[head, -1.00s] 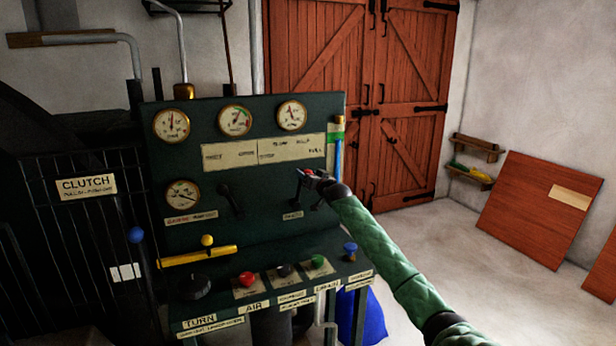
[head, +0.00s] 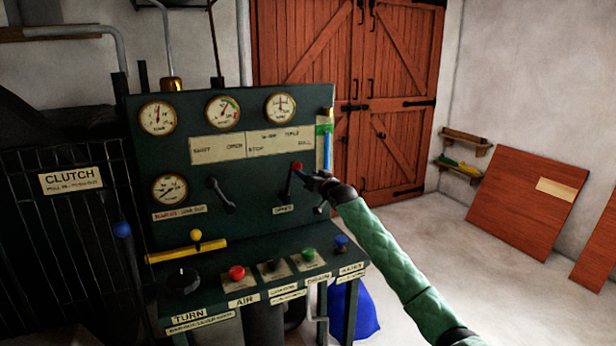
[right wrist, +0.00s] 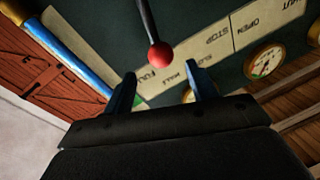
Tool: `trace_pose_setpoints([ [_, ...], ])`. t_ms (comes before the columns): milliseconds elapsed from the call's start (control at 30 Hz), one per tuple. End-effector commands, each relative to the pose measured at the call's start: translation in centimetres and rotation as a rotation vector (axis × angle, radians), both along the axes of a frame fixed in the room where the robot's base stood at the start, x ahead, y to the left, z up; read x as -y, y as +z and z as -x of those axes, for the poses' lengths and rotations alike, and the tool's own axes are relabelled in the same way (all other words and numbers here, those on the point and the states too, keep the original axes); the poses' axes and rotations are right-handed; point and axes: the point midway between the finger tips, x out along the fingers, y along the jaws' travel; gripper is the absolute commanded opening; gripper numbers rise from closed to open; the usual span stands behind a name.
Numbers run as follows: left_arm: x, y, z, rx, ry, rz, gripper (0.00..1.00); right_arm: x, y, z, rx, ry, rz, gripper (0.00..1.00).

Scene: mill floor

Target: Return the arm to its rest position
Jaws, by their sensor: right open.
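My right gripper (head: 314,180) is open and empty in front of the green control panel (head: 235,175), just right of a lever with a red ball knob (head: 297,166). In the right wrist view the two fingers (right wrist: 163,82) stand apart, and the red knob (right wrist: 160,55) shows beyond their tips, with no finger closed on it. My right arm in its green quilted sleeve reaches in from the lower right. My left gripper is not in view.
The console desk (head: 255,262) below carries several coloured knobs and a yellow bar (head: 187,252). A blue upright tube (head: 326,150) stands at the panel's right edge. A black cage (head: 60,220) is at left. Open floor (head: 430,235) lies at right, before a leaning board (head: 520,205).

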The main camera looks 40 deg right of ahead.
Motion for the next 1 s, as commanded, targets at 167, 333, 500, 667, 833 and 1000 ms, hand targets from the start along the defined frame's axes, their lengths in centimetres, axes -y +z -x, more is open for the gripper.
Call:
trace_pose_setpoints([
  [167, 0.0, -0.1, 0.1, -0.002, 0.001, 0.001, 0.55, 0.0, 0.0, 0.0, 0.0, 0.0, 0.0, 0.57],
  [333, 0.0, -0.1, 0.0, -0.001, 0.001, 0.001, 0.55, 0.0, 0.0, 0.0, 0.0, 0.0, 0.003, 0.57],
  [500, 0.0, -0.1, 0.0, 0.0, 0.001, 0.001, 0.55, 0.1, -1.3, -0.1, -0.071, -0.007, 0.047, 0.57],
  [667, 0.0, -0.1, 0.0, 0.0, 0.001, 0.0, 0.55, 0.1, -3.8, 0.5, -0.249, -0.032, 0.143, 0.57],
  [833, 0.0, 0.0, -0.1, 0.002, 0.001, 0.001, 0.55, -2.5, -3.9, 2.6, -0.433, -0.049, 0.301, 0.57],
  [1000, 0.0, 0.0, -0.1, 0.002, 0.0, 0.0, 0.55, -9.3, -5.0, 5.6, -0.598, -0.039, 0.451, 0.57],
])
